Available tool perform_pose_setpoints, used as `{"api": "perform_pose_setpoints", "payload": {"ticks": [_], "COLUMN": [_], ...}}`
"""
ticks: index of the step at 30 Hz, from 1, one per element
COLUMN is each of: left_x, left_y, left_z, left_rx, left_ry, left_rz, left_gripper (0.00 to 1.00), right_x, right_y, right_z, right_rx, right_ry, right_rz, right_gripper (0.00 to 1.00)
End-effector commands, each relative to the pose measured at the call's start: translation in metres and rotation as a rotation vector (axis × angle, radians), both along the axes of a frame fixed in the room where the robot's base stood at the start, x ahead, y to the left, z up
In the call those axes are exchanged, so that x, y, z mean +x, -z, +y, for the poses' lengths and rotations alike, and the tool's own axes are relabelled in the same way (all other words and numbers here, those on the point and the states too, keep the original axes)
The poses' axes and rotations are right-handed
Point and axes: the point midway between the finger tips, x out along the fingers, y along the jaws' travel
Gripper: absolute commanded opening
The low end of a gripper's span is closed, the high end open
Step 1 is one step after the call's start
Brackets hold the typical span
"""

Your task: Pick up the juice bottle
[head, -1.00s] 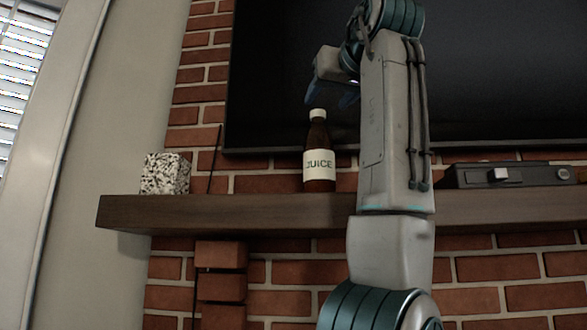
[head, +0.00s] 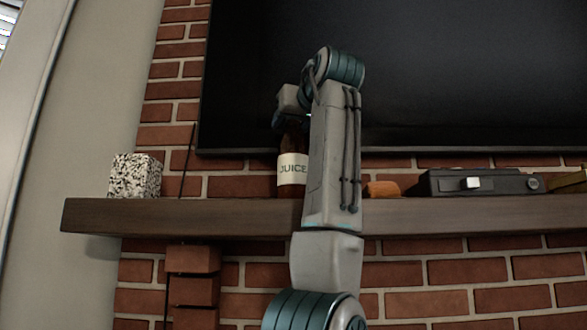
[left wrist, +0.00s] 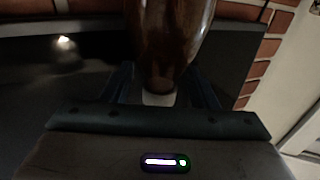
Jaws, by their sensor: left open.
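The juice bottle (head: 292,175) stands upright on the wooden mantel shelf (head: 190,215). It is brown with a pale "JUICE" label; my arm hides its right edge, and its top is behind or within my gripper. My left gripper (head: 289,122) is at the bottle's neck and is open. In the left wrist view the brown bottle (left wrist: 165,35) points its narrow end toward the palm, between the two dark fingers of the gripper (left wrist: 165,82). I cannot tell whether either finger touches it. My right gripper is in neither view.
A speckled box (head: 135,176) stands on the mantel's left end. Right of my arm are an orange object (head: 382,189), a black box (head: 480,182) and a yellowish object (head: 571,183). A large dark screen (head: 430,80) hangs behind. The shelf between speckled box and bottle is clear.

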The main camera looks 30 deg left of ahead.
Motion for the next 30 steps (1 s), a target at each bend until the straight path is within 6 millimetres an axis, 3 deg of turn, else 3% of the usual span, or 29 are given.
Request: {"api": "perform_pose_setpoints", "payload": {"ticks": [5,13,14,30], "left_x": [0.0000,0.0001,0.0001,-0.0004], "left_y": [0.0002,0.0002,0.0002,-0.0046], "left_z": [-0.0003,-0.0004,-0.0004,-0.0003], "left_rx": [0.001,0.001,0.001,0.002], "left_ry": [0.001,0.001,0.001,0.000], "left_rz": [-0.001,-0.001,-0.001,-0.001], "left_gripper": [0.53,0.02,0.00,0.00], "right_x": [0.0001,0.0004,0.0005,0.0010], "right_y": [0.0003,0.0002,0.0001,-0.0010], "right_z": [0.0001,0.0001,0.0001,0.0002], "right_rx": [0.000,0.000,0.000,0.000], "right_ry": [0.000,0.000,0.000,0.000], "right_rz": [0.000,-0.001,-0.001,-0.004], "right_gripper": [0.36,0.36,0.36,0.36]}}
